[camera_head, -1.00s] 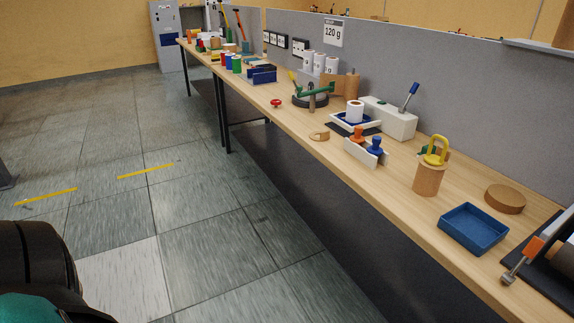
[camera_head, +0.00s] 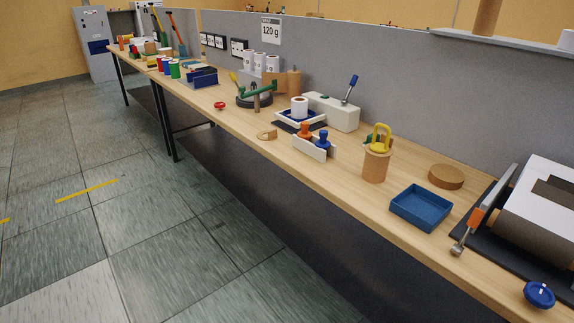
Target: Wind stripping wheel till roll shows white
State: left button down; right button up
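A large paper roll (camera_head: 548,238) shows at the right edge, white on top with a brown area below and a dark patch on its upper side. It rests on a dark mat on the bench. A metal bar tool with an orange part (camera_head: 475,217) lies beside it. A blue round knob or wheel (camera_head: 539,294) sits at the bench's front edge at the lower right; I cannot tell if it is the stripping wheel. Neither of my grippers is in view.
A long wooden bench (camera_head: 340,190) runs along a grey partition. It holds a blue tray (camera_head: 421,207), a cork disc (camera_head: 446,177), a cork holder (camera_head: 376,165) with a yellow-handled tool, and two stampers in a white rack (camera_head: 314,149). The tiled floor (camera_head: 140,240) before it is clear.

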aim_at(537, 293)
jog(key=z, duration=0.5)
jog(key=l+z, duration=0.1)
jog(key=z, duration=0.4)
jog(key=i+z, duration=0.1)
jog(key=z, duration=0.4)
